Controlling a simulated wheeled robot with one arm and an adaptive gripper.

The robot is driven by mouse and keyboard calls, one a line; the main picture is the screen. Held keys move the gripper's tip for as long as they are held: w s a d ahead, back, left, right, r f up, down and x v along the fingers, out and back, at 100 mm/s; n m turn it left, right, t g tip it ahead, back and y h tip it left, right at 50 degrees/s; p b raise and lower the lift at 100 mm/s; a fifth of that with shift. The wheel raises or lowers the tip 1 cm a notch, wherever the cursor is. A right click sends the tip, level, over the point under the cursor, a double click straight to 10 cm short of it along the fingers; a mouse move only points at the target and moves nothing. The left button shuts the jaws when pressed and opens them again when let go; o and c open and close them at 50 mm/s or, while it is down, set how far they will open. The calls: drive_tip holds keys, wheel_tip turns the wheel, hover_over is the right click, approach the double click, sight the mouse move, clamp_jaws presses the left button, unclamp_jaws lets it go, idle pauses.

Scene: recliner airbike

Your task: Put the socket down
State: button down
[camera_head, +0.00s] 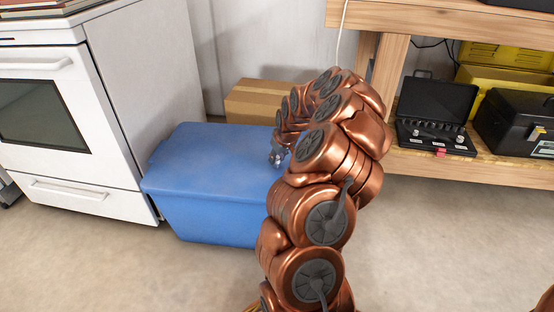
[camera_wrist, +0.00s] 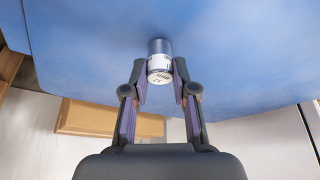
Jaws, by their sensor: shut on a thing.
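My gripper (camera_wrist: 160,80) is shut on the socket (camera_wrist: 160,56), a short silver cylinder with dark markings on its end face. The fingers hold it from both sides. In the head view my gripper (camera_head: 278,156) is small and partly hidden by my arm, over the right part of the blue bin's lid (camera_head: 205,147). In the wrist view the blue lid (camera_wrist: 80,40) fills the background behind the socket. I cannot tell whether the socket touches the lid.
A cardboard box (camera_head: 252,101) stands behind the bin. A white oven (camera_head: 62,120) is at left. A wooden workbench (camera_head: 440,165) at right bears an open black socket case (camera_head: 436,112) and a black toolbox (camera_head: 515,122). The lid's left part is clear.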

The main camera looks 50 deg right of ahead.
drive_tip(key=shift+f, duration=0.1)
drive_tip(key=c, duration=0.9)
unclamp_jaws()
drive_tip(key=shift+p+v, duration=2.05)
drive_tip(key=shift+v, duration=4.15)
